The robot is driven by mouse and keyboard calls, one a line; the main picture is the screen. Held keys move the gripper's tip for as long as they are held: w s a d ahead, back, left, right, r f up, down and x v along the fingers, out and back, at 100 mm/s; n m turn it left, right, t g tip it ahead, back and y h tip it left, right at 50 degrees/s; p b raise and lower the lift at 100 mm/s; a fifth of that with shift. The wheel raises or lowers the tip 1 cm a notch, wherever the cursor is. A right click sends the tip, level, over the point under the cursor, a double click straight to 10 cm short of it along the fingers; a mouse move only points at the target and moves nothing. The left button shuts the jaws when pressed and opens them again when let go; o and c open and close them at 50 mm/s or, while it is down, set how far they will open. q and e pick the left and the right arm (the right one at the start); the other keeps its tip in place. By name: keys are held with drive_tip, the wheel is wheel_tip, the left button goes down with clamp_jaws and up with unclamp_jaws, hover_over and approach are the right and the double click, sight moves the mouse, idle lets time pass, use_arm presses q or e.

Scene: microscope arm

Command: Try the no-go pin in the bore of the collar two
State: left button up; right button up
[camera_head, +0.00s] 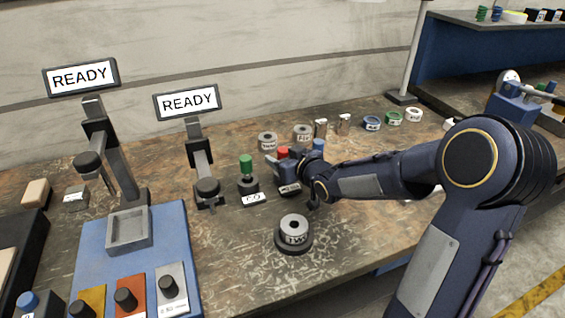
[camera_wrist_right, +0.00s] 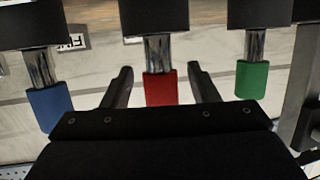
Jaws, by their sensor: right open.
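The red-handled pin, by its colour likely the no-go pin, stands in a black holder; its red top (camera_head: 283,152) shows just behind my right gripper (camera_head: 288,172). In the right wrist view its red handle (camera_wrist_right: 165,89) lies between the two open fingers of my right gripper (camera_wrist_right: 160,72), with a gap on each side. A label at its holder is too small to read. The grey collar two (camera_head: 294,230), marked TWO, sits on a round black stand (camera_head: 293,245) nearer the front, its bore facing up. My left gripper is not in view.
A green-handled pin (camera_head: 246,165) by a GO label stands left of the gripper, a blue-handled one (camera_head: 318,145) right. Grey collars (camera_head: 267,141) and coloured rings (camera_head: 372,123) lie behind. Two READY displays (camera_head: 188,102) and a blue base (camera_head: 165,255) stand left.

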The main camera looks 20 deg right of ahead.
drive_tip(key=shift+x, duration=0.8)
drive_tip(key=c, duration=1.1)
drive_tip(key=shift+r, duration=0.1)
clamp_jaws()
drive_tip(key=shift+r, duration=0.1)
